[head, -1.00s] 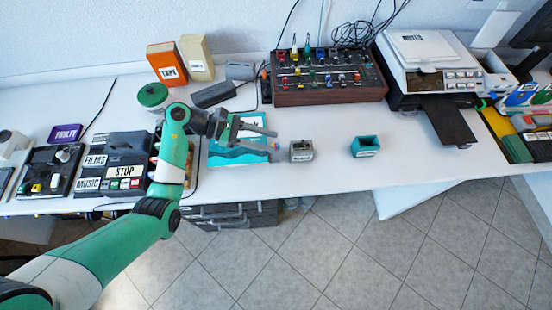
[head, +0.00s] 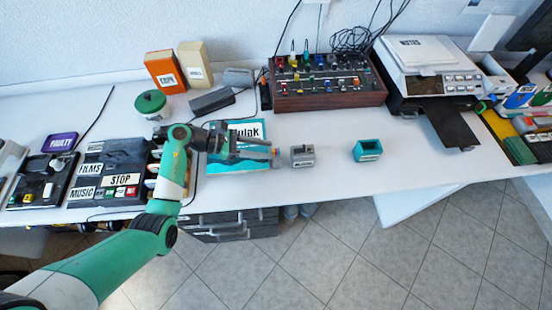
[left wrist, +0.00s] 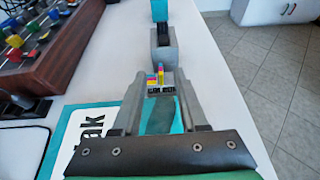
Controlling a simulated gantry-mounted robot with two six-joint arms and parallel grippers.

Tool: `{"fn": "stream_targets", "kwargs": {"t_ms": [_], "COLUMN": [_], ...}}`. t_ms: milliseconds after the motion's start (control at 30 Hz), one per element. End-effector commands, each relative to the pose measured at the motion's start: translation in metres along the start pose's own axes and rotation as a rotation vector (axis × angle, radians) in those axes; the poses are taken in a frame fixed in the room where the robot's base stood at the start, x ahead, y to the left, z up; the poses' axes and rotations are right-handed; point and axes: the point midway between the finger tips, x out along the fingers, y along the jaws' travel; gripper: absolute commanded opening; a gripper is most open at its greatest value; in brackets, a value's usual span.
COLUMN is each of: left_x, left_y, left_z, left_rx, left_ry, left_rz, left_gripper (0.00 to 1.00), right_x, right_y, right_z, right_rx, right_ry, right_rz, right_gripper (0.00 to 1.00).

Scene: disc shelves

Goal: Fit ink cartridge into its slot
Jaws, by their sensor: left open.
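A small grey cartridge with coloured bars (left wrist: 158,82) lies at the tips of my left gripper's fingers in the left wrist view; most of it is hidden by the fingers in the head view. My left gripper (head: 274,154) is open, low over the right edge of a teal and white book, with a finger on either side of the cartridge. I cannot tell whether the fingers touch it. A grey box with a dark opening (head: 302,157) stands just beyond the fingertips; it also shows in the left wrist view (left wrist: 164,60). A teal box with an opening (head: 367,151) stands farther right.
The teal and white book (head: 247,129) lies under my left gripper. A control panel with knobs (head: 327,87) and a printer (head: 430,70) stand at the back. A black device labelled STOP (head: 108,170) is at left. The table front around the two boxes is clear.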

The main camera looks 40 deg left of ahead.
Motion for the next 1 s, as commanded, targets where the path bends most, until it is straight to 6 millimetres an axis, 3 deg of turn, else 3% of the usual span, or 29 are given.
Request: {"fn": "stream_targets", "kwargs": {"t_ms": [300, 567, 800, 1000], "left_x": [0.048, 0.051, 0.051, 0.051], "left_y": [-0.002, -0.001, -0.001, -0.001], "left_z": [-0.005, -0.002, -0.002, -0.002], "left_rx": [0.002, -0.001, 0.0, 0.0], "left_ry": [0.0, 0.0, 0.0, 0.0], "left_rz": [-0.003, 0.0, 0.0, 0.0], "left_gripper": [0.42, 0.42, 0.01, 0.0], "right_x": [-0.02, -0.019, -0.019, -0.019], "right_y": [0.0, 0.0, 0.0, 0.0], "right_z": [0.019, 0.018, 0.018, 0.018], "right_rx": [0.0, 0.0, 0.0, 0.0], "right_ry": [0.0, 0.0, 0.0, 0.0], "right_rz": [0.0, 0.0, 0.0, 0.0], "right_gripper": [1.0, 1.0, 1.0, 1.0]}}
